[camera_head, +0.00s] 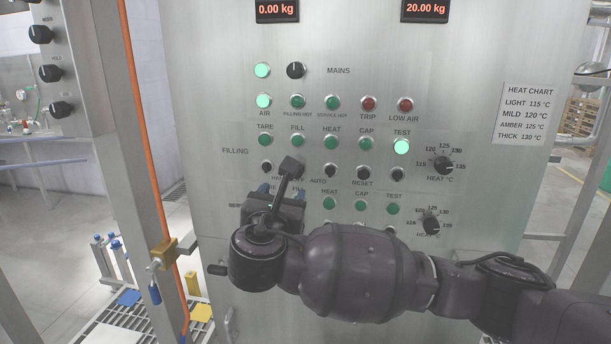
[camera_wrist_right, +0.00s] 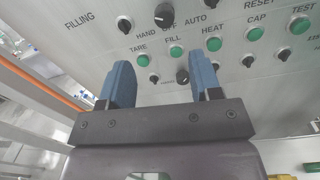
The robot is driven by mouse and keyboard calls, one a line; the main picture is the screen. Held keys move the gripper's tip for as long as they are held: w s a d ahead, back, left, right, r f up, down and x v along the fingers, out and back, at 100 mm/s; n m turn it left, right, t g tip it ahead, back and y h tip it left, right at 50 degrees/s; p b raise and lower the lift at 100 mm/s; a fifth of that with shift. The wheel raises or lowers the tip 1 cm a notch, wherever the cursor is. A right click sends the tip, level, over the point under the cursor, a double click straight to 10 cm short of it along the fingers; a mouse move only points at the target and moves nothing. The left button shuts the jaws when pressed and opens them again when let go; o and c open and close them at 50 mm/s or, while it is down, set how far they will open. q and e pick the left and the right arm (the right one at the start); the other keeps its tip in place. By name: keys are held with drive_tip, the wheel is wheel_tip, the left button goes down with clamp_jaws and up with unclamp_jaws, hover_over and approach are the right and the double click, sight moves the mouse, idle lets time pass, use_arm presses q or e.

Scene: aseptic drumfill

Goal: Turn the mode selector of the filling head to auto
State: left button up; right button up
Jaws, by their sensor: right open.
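The filling head's mode selector (camera_wrist_right: 165,15) is a large black knob between the HAND and AUTO labels at the top of the right wrist view. I cannot read its setting clearly. In the head view the right gripper (camera_head: 281,190) is in front of the panel's lower left middle. My left gripper is not in view.
A second black selector (camera_wrist_right: 183,77) shows between my fingers, nearer the right one. Small black switches, such as this one (camera_wrist_right: 125,25), and green buttons (camera_wrist_right: 176,52) surround the selectors. An orange hose (camera_head: 141,130) and a steel post stand left of the steel panel (camera_head: 215,60).

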use_arm(q)
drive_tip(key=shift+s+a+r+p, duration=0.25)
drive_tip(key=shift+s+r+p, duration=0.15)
drive_tip(key=shift+p, duration=0.6)
use_arm(e)
drive_tip(key=w+d+n, duration=0.1)
drive_tip(key=w+d, duration=0.1)
drive_tip(key=w, duration=0.8)
drive_tip(key=shift+w+d+h, duration=0.15)
drive_tip(key=shift+w+h, duration=0.05)
drive_tip(key=shift+h, duration=0.1)
drive_tip(key=shift+f, duration=0.1)
drive_tip(key=c, duration=0.9)
drive_tip(key=shift+c, duration=0.2)
